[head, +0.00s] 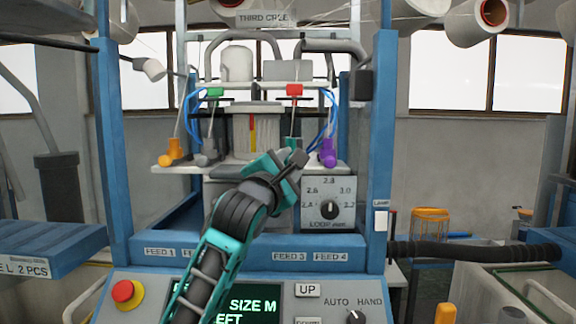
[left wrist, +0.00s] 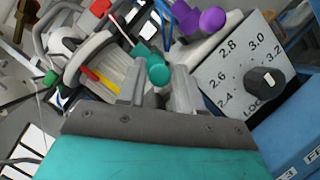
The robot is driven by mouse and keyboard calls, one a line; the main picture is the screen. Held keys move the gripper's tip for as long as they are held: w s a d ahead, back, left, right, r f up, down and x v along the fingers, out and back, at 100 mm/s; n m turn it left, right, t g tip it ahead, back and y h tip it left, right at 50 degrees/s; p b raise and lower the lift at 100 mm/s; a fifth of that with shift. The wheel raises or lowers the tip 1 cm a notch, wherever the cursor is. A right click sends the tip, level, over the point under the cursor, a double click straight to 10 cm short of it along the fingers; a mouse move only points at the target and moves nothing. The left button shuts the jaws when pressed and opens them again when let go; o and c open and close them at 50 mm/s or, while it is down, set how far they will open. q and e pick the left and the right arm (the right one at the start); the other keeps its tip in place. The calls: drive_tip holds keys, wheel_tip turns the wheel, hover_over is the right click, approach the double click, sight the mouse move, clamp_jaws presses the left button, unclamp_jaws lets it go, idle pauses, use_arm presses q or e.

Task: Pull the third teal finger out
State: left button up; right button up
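The third teal finger (left wrist: 156,69) shows in the left wrist view as a round-ended teal knob with a block behind it. In the head view only a bit of it (head: 291,143) shows behind my left gripper (head: 297,160). In the left wrist view my left gripper (left wrist: 161,84) is open, its two grey fingers apart, with the knob's end at the gap between the tips. I cannot tell whether they touch it. My right gripper is in neither view.
A purple finger (head: 327,153) stands close to the right of the teal one. Grey (head: 208,153) and orange (head: 172,152) fingers stand to the left. A loop dial panel (head: 316,211) sits just below right. Blue posts (head: 383,130) frame the machine.

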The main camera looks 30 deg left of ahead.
use_arm(q)
clamp_jaws()
drive_tip(key=s, duration=0.1)
drive_tip(key=d, duration=0.1)
drive_tip(key=s, duration=0.1)
drive_tip(key=shift+s+d+f, duration=0.2)
drive_tip(key=shift+s+d, duration=0.05)
drive_tip(key=shift+s, duration=0.05)
idle(0.3)
